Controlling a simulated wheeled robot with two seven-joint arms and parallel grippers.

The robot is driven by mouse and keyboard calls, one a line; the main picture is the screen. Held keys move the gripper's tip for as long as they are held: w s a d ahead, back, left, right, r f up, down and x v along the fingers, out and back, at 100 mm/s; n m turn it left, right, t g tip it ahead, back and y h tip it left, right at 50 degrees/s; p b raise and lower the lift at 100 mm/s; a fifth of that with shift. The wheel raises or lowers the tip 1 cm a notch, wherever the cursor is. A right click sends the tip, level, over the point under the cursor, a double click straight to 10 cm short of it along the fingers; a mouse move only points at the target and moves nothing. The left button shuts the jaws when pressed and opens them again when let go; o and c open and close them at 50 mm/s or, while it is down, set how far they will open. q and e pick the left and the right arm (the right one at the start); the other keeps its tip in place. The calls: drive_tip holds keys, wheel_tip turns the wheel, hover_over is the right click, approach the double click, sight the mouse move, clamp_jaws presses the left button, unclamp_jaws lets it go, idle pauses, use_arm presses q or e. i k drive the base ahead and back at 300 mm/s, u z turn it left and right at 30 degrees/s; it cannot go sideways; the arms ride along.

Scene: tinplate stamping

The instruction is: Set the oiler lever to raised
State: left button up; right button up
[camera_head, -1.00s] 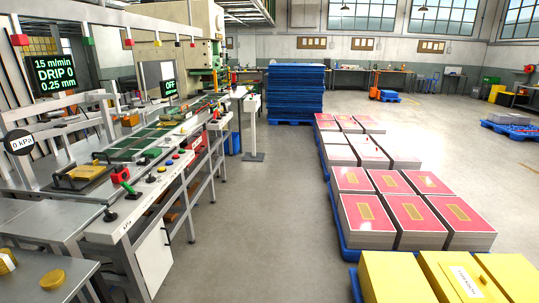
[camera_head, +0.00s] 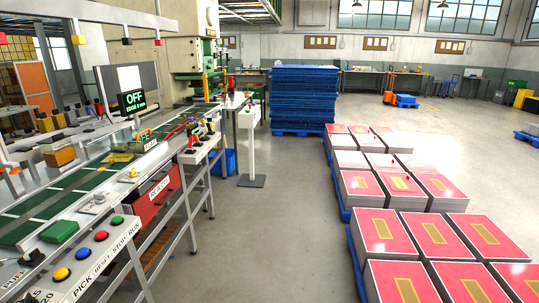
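I cannot pick out the oiler lever for certain. A small red-handled part (camera_head: 191,143) stands at the line's right edge, beyond the red reject box, but it is too small for me to tell whether it is the lever or how it is set. Neither of my grippers shows in the head view.
A button panel (camera_head: 92,268) with blue, yellow and red buttons and a green one runs along the near left. The reject box (camera_head: 158,199) is below the line's edge. A white post (camera_head: 250,150) stands beyond. Red-topped stacks (camera_head: 385,233) are at right; clear floor lies between.

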sight(190, 148)
drive_tip(key=u, duration=0.1)
drive_tip(key=i, duration=1.75)
drive_tip(key=z, duration=0.8)
drive_tip(key=i, duration=0.85)
drive_tip(key=u, duration=0.55)
drive_tip(key=i, duration=0.75)
drive_tip(key=u, duration=0.65)
